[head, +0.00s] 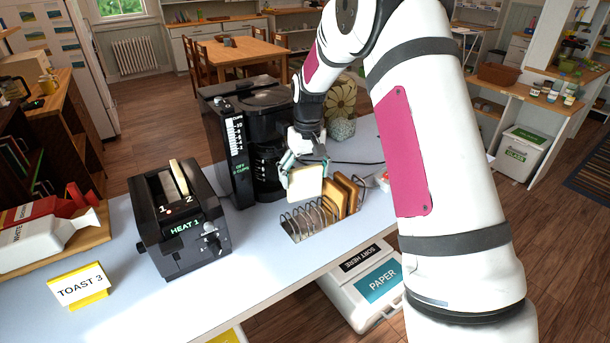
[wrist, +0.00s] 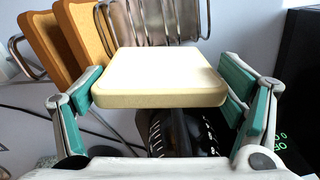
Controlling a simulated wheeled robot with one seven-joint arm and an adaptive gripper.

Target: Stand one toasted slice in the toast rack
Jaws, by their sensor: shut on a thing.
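My gripper (head: 306,158) is shut on a pale, cream-coloured slice (head: 305,185), which looks untoasted. In the wrist view the pale slice (wrist: 160,78) sits between the teal finger pads. The wire toast rack (head: 306,226) stands on the counter just below and in front of the slice. In the wrist view the rack (wrist: 160,18) lies beyond the slice; whether they touch I cannot tell. Two brown toasted slices (head: 346,192) stand at the rack's right end. The black toaster (head: 180,230), marked HEAT 1, has a pale slice (head: 179,176) showing in one slot.
A black coffee maker (head: 240,140) stands close behind and left of the rack. A TOAST 3 card (head: 80,287) stands at the front left. A red and white item (head: 45,232) lies on a board at the left. The counter between toaster and rack is clear.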

